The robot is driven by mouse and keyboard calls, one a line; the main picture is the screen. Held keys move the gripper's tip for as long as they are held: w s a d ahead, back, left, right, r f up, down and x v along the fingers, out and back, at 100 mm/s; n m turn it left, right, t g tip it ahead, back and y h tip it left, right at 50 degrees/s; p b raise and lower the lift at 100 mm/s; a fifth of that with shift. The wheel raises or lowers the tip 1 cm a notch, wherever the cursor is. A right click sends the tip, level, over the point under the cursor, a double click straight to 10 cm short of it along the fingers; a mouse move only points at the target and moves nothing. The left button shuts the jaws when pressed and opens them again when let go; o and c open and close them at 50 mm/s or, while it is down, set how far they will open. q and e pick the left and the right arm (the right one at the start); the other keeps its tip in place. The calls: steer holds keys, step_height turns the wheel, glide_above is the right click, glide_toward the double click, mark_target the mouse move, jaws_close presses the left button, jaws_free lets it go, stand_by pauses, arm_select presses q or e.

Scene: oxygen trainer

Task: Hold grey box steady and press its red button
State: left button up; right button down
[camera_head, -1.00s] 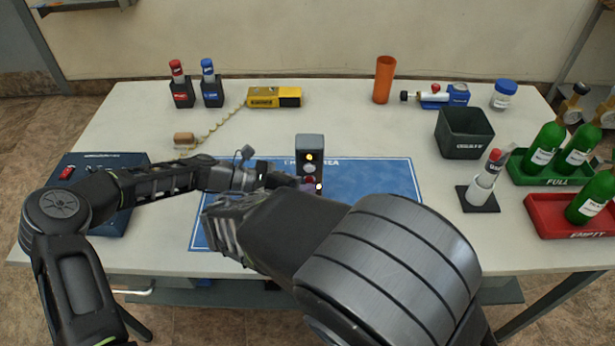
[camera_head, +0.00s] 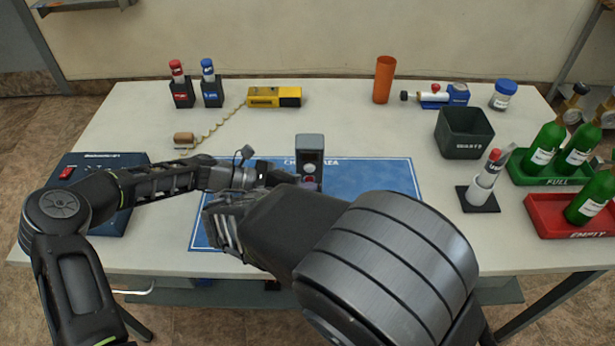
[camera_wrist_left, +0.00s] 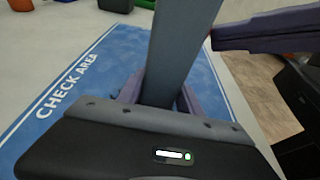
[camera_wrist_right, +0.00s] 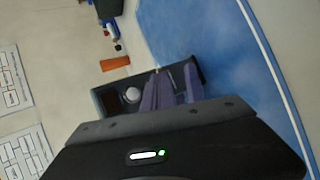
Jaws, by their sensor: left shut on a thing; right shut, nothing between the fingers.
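The grey box (camera_head: 310,146) stands upright on the blue check-area mat (camera_head: 375,180), its dark front facing me. A small reddish spot, perhaps the button (camera_head: 309,180), shows low on the front; its lamp looks unlit. My left gripper (camera_wrist_left: 160,98) is shut on the grey box (camera_wrist_left: 183,45), a finger at each side. My right gripper (camera_wrist_right: 180,85) is shut and empty, its fingertips over the front of the grey box (camera_wrist_right: 108,98). The fingers hide the button in the right wrist view, and I cannot tell whether they touch it.
A blue device (camera_head: 110,160) lies left, behind my left arm. A yellow box (camera_head: 272,97), an orange cup (camera_head: 384,80) and a dark waste bin (camera_head: 465,135) stand farther back. Green bottles sit in the green tray (camera_head: 535,175) and the red tray (camera_head: 550,222) at right.

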steer(key=shift+s, duration=0.7)
steer(key=shift+s, duration=3)
arm_select(q)
steer(key=o, duration=1.1)
steer(key=shift+c, duration=0.2)
steer(key=shift+a, duration=0.1)
steer(key=v, duration=1.2)
